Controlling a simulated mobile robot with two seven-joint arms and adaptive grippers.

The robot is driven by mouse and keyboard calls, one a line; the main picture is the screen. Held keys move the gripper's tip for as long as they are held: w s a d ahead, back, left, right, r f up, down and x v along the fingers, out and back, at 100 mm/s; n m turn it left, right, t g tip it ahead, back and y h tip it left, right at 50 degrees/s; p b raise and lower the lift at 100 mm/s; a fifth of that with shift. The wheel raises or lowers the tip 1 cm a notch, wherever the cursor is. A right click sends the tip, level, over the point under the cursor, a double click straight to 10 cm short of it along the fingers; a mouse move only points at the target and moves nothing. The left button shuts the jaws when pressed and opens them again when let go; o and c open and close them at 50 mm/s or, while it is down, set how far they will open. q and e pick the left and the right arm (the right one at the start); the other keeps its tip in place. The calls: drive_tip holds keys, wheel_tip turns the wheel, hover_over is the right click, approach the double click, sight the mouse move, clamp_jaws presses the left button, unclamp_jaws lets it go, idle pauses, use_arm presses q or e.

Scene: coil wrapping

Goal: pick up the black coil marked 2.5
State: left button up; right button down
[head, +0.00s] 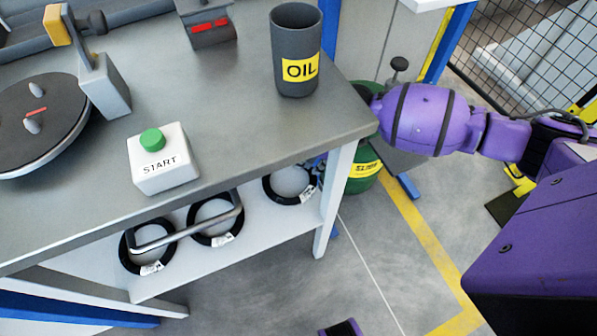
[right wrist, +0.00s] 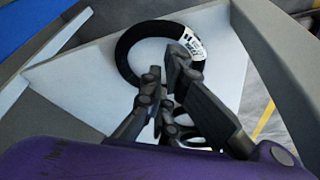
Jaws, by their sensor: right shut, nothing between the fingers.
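Three black coils with white labels lie on the white lower shelf under the worktable: a left one (head: 124,252), a middle one (head: 193,226) and a right one (head: 269,190). I cannot read the label markings, so I cannot tell which is 2.5. In the right wrist view one black coil (right wrist: 125,50) lies flat on the white shelf (right wrist: 75,72), its label at upper right. My right gripper (right wrist: 163,68) is shut and empty in front of that coil, its fingers hiding part of the ring. My left gripper is not in view.
On top are a START button box (head: 163,172), an OIL cup (head: 296,60) and a turntable (head: 40,115). A green container (head: 362,172) stands beside the table leg (head: 335,200).

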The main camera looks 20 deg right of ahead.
sight(313, 180)
drive_tip(key=a+f, duration=0.1)
drive_tip(key=w+a+f+b, duration=0.1)
drive_tip(key=f, duration=0.1)
drive_tip(key=a+f+b, duration=0.1)
drive_tip(key=f, duration=0.1)
drive_tip(key=shift+w+f, duration=0.2)
drive_tip(key=shift+w, duration=0.2)
drive_tip(key=shift+s+d+r, duration=0.1)
drive_tip(key=shift+s+d, duration=0.05)
drive_tip(key=shift+d, duration=0.05)
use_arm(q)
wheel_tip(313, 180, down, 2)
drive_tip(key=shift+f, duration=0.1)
use_arm(e)
drive_tip(key=shift+s+d+r, duration=0.1)
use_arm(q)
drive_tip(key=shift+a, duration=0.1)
use_arm(e)
drive_tip(key=d+p, duration=0.1)
drive_tip(key=s+d+p, duration=0.2)
drive_tip(key=d, duration=0.1)
drive_tip(key=shift+s+d+r, duration=0.1)
drive_tip(key=shift+s+r, duration=0.05)
drive_tip(key=shift+s+d, duration=0.1)
drive_tip(key=shift+d, duration=0.05)
drive_tip(key=shift+f, duration=0.2)
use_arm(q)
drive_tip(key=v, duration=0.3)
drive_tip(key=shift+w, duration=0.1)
